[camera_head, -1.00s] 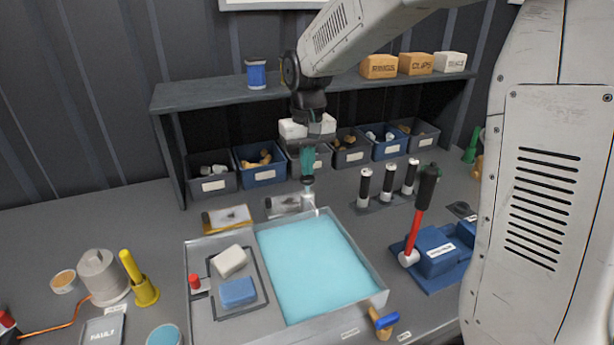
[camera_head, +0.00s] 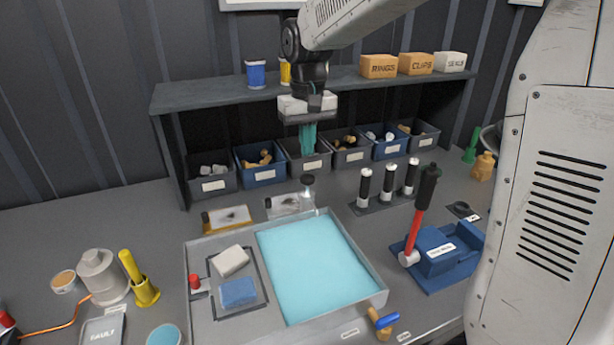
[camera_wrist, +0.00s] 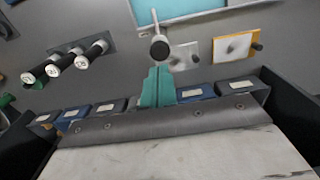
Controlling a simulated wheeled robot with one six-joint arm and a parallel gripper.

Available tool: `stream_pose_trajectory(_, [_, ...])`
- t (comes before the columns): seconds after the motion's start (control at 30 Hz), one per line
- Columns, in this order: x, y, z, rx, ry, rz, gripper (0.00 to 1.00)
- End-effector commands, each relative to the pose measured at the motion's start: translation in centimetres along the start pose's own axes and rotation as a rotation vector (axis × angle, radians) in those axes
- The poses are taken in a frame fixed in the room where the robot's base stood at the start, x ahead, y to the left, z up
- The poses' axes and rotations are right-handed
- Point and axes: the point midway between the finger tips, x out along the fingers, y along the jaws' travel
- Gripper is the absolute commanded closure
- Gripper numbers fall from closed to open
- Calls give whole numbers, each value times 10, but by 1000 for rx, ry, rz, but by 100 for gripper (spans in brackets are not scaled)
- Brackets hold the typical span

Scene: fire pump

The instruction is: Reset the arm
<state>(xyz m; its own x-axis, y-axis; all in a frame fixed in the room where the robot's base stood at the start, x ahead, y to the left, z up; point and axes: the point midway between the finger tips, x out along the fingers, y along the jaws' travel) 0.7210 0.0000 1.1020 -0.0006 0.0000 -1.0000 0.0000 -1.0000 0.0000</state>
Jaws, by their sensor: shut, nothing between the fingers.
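My gripper (camera_head: 308,150) points down in front of the row of bins at the back of the bench, with its teal fingers together and nothing between them. In the wrist view my gripper (camera_wrist: 157,72) is seen with its teal fingers shut, close in the picture to a faucet with a dark round top (camera_wrist: 159,48). In the head view the faucet (camera_head: 308,188) stands below the fingertips, apart from them, at the back edge of the tray with blue water.
The water tray (camera_head: 376,290) holds a white and a blue block on its left side. Labelled bins (camera_head: 262,175) stand under a shelf (camera_head: 200,95) behind my gripper. Black cylinders (camera_head: 387,185) and a blue block with a red-handled hammer (camera_head: 437,262) are at right.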

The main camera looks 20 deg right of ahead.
Motion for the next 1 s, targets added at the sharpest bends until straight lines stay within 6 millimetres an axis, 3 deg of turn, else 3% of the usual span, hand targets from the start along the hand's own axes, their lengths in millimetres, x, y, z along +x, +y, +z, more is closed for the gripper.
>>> stream_pose_trajectory(0.27, [-19,0,0,0,1,0,100])
stream_pose_trajectory(0.77, [-14,0,5,-9,-16,1,100])
stream_pose_trajectory(0.87, [-1,2,28,-17,-56,3,100])
stream_pose_trajectory(1.0, [-2,9,85,-23,-73,4,100])
